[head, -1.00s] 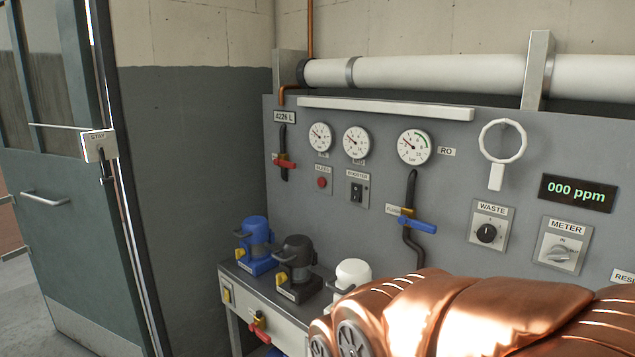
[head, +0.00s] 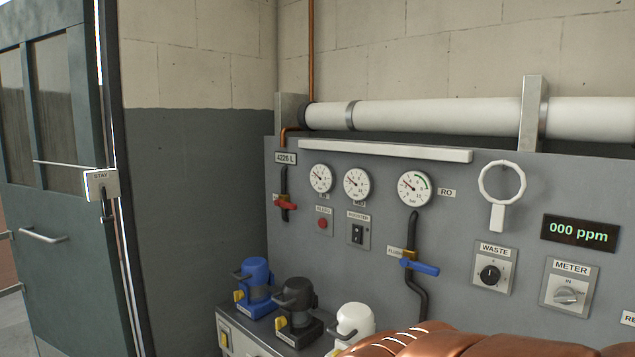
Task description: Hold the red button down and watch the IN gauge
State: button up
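The red button (head: 322,224) sits on a small grey plate on the grey panel, left of centre. No gripper touches it. Three round white gauges are above: a left gauge (head: 321,178) directly over the button, a middle gauge (head: 357,184), and a larger right gauge (head: 414,188) marked RO with a green arc. The small labels under the left and middle gauges are too blurred to read surely, so I cannot tell which is IN. Their needles point to the upper left. My copper-coloured arm shows at the bottom right; my gripper is not in view.
A red-handled valve (head: 286,204) is left of the button, and a BOOSTER switch (head: 358,233) is right of it. A blue-handled valve (head: 419,267) is further right. Blue (head: 256,286), black (head: 297,308) and white (head: 353,325) canister units stand below. A door (head: 60,230) is at left.

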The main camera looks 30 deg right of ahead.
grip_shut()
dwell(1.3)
